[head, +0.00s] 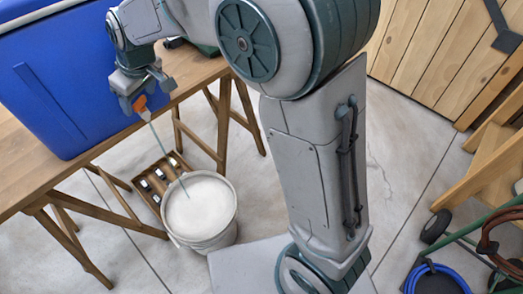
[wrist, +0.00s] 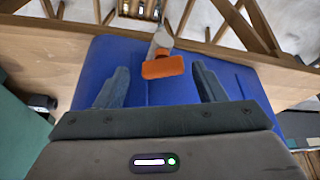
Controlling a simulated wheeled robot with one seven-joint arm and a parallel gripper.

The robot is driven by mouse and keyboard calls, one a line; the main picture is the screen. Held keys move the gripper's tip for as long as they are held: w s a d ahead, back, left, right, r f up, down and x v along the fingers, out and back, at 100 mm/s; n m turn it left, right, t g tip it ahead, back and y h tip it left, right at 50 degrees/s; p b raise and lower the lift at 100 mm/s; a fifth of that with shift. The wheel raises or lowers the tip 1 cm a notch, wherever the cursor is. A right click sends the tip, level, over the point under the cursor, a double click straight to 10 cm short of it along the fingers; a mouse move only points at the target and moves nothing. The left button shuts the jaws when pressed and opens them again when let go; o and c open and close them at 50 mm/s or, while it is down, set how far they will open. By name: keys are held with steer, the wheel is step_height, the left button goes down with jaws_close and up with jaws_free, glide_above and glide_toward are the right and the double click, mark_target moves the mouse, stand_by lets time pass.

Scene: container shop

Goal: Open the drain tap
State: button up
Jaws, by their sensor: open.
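A blue cooler (head: 65,85) stands on a wooden trestle table. Its drain tap has an orange handle (head: 139,103) on the cooler's side, and the handle also shows in the wrist view (wrist: 163,67), lying crosswise below the pale tap body (wrist: 161,40). My gripper (head: 138,92) is at the tap with its jaws open. In the wrist view, the handle is between the two fingertips, with a gap on each side. A thin pale-blue line, looking like a water stream, runs from the tap into a white bucket (head: 203,238) on the floor.
The wooden table (head: 190,75) has trestle legs above the bucket's left. A wooden crate (head: 148,200) with several items lies beside the bucket. A green cart with a blue hose (head: 437,270) and wooden steps (head: 495,160) are at right. The concrete floor between is clear.

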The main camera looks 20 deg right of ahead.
steer(key=m, duration=0.1)
steer(key=m+h, duration=0.1)
steer(key=m, duration=0.1)
steer(key=m+t, duration=0.1)
steer(key=shift+s+a+m, duration=0.25)
steer(key=shift+m, duration=0.05)
steer(key=p+v, duration=0.2)
steer(key=v, duration=1.2)
steer(key=s+d+f+m+b, duration=0.1)
steer(key=s+d+f+b, duration=0.2)
steer(key=d+f, duration=0.5)
steer(key=s+d+f+m+g+h+b, duration=0.1)
steer(key=s+d+f+b, duration=0.3)
steer(key=d+f+b, duration=0.2)
steer(key=s+d+f+m+g+h+b, duration=0.1)
steer(key=s+d+f+m+b, duration=0.1)
steer(key=d+f, duration=0.8)
steer(key=shift+s+f+b, duration=0.75)
steer(key=shift+s+b, duration=0.1)
steer(key=shift+b, duration=0.3)
steer(key=shift+d, duration=0.1)
